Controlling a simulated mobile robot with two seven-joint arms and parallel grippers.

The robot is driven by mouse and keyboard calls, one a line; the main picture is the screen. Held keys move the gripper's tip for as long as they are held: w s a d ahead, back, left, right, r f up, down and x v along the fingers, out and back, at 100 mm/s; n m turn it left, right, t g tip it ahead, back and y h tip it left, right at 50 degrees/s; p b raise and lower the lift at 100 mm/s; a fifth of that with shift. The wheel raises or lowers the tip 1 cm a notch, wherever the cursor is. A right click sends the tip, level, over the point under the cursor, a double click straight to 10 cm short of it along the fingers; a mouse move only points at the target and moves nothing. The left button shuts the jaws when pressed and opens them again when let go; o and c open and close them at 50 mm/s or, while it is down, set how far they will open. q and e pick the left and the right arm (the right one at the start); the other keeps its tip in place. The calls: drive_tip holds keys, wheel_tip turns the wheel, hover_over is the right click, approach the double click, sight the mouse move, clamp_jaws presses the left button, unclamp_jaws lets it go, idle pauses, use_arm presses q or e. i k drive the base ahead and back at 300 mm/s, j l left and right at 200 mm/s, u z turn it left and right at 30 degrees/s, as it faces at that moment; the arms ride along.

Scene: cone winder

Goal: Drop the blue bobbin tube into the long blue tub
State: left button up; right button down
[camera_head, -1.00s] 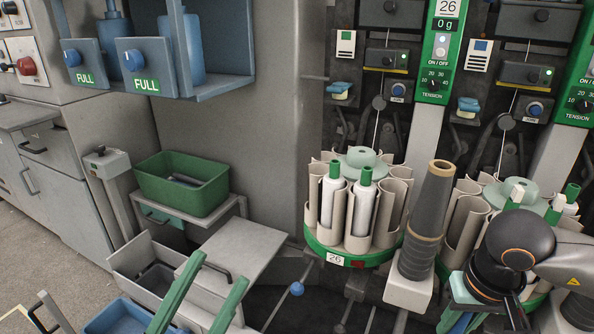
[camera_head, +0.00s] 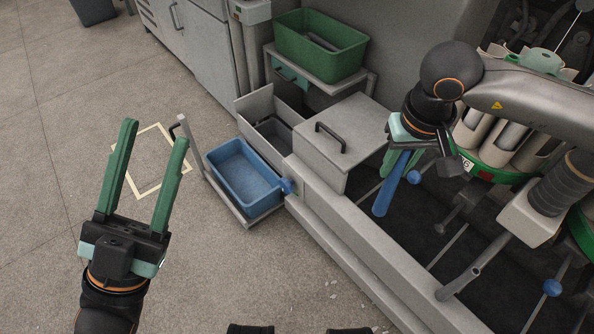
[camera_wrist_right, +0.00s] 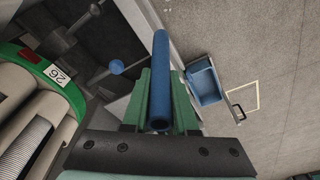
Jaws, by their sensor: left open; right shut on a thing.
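The blue bobbin tube (camera_head: 391,190) is held in my right gripper (camera_head: 398,163), slanting downward beside the grey lidded box. In the right wrist view the tube (camera_wrist_right: 161,85) sticks out from between the green fingers (camera_wrist_right: 160,98), its hollow near end facing the camera. The long blue tub (camera_head: 246,178) sits on a low grey shelf left of the box, apart from the tube; no contents show in it. The tub (camera_wrist_right: 205,84) also appears in the right wrist view, right of the tube. My left gripper (camera_head: 157,132) is open and empty above the floor at left.
A grey lidded box (camera_head: 335,152) with a black handle stands between the tub and my right gripper. A green bin (camera_head: 321,46) stands behind on a stand. The winder's round magazine (camera_head: 500,170) is at right. The floor at left is clear, with a yellow outline.

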sight(249, 181)
drive_tip(key=i+j+u, duration=0.2)
drive_tip(key=i+j, duration=0.15)
drive_tip(key=i+j+z, duration=0.15)
drive_tip(key=z, duration=0.35)
drive_tip(key=i+j+z, duration=0.1)
drive_tip(key=j+z, duration=0.25)
drive_tip(key=z, duration=0.15)
drive_tip(key=i+j+z, duration=0.15)
drive_tip(key=j, duration=0.2)
drive_tip(key=j+z, duration=0.2)
drive_tip(key=j, duration=0.15)
drive_tip(key=i+j, duration=0.1)
drive_tip(key=j, duration=0.4)
drive_tip(key=i+j, duration=0.15)
drive_tip(key=j, duration=0.35)
drive_tip(key=i+j+z, duration=0.1)
drive_tip(key=j, duration=0.4)
drive_tip(key=i+j, duration=0.1)
drive_tip(key=j, duration=0.45)
